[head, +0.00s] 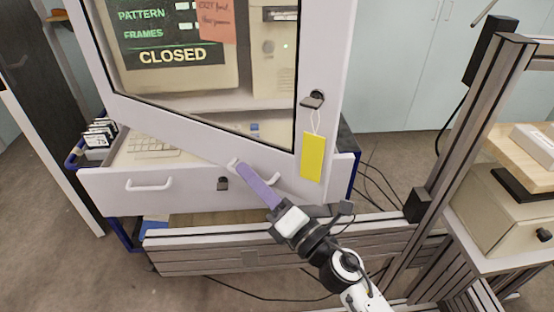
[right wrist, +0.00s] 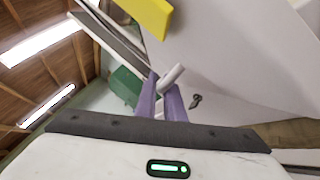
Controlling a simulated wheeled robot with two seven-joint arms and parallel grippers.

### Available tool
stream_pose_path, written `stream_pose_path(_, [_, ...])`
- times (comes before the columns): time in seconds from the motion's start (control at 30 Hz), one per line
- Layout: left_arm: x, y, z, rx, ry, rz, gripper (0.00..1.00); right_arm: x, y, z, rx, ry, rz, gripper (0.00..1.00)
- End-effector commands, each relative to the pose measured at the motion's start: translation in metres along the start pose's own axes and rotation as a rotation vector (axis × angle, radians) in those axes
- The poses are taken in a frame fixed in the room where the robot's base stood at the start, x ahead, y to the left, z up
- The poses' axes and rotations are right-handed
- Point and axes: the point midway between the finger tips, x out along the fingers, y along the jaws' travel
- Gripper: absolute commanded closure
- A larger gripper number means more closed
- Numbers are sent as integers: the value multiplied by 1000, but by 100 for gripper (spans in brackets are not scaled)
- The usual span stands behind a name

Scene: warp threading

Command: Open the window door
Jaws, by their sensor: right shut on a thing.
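The window door (head: 312,60) is a white-framed glass panel in the head view. It stands swung out, its lower rail slanting down to the right across the cabinet front. A slanted white bar handle (head: 233,163) shows at its lower edge. My right gripper (head: 240,170) has its purple fingers at this handle. In the right wrist view, the white handle (right wrist: 172,76) lies between the fingertips (right wrist: 162,90), and the gripper is shut on it. The fingers hide part of the handle in the head view. My left gripper is not in view.
A key and yellow tag (head: 312,157) hang on the door frame. Behind the glass is a monitor (head: 175,80) reading "CLOSED". A drawer front (head: 110,190) with its own handle is below. A metal profile frame (head: 470,130) stands right, and a beam (head: 200,262) crosses in front.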

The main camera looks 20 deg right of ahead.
Motion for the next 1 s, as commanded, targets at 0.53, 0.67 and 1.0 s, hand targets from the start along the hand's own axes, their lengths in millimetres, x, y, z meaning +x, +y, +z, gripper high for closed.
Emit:
stream_pose_path(0.53, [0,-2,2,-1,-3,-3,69,0,6,-15,-2,-1,-10,84])
stream_pose_path(0.67, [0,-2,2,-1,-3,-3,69,0,7,-14,-2,-3,-8,84])
stream_pose_path(1.0, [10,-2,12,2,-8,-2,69,-40,3,-17,-1,-2,-11,84])
